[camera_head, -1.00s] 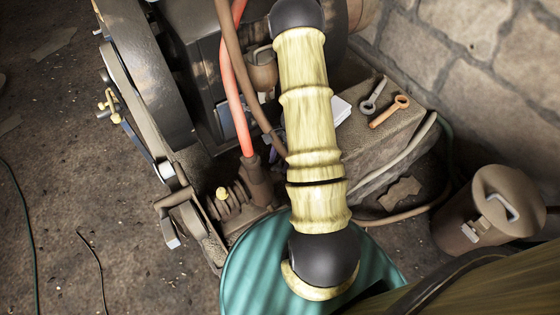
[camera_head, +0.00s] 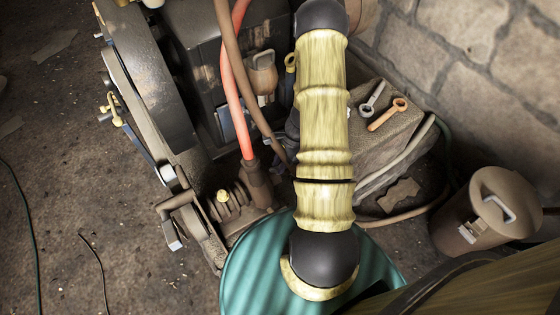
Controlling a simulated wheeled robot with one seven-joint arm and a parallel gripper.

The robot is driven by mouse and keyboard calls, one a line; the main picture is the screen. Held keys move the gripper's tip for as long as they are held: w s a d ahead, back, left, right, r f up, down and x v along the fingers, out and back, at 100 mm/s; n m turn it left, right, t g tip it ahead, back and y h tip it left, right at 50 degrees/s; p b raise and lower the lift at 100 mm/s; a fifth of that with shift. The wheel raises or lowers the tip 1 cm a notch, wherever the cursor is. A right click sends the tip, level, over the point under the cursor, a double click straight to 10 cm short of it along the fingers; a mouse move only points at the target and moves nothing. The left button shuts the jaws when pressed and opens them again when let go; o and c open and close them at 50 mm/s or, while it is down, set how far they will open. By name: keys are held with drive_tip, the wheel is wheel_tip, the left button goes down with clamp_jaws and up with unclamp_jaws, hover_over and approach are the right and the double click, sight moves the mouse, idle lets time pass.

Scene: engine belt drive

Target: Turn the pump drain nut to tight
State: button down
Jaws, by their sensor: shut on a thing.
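A small yellow nut-like piece (camera_head: 222,196) sits on the ribbed pump-like fitting (camera_head: 240,200) at the foot of the engine. I cannot tell whether it is the pump drain nut or how tight it is. My pale yellow arm (camera_head: 321,120) with dark joints reaches up the middle of the picture from the front. It covers part of the engine's right side. My gripper does not show; it is hidden behind the arm or outside the picture.
A red hose (camera_head: 233,90) and a brown hose (camera_head: 245,100) run down the engine front. Two wrenches, one grey (camera_head: 372,99) and one orange (camera_head: 388,114), lie on a stone block (camera_head: 400,135). A brown lidded can (camera_head: 475,220) stands right. The floor at left is mostly clear.

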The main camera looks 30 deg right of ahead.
drive_tip(key=c, duration=1.3)
unclamp_jaws()
drive_tip(key=shift+r, duration=0.1)
drive_tip(key=p+v, duration=0.7)
drive_tip(key=v, duration=1)
drive_tip(key=shift+r, duration=0.15)
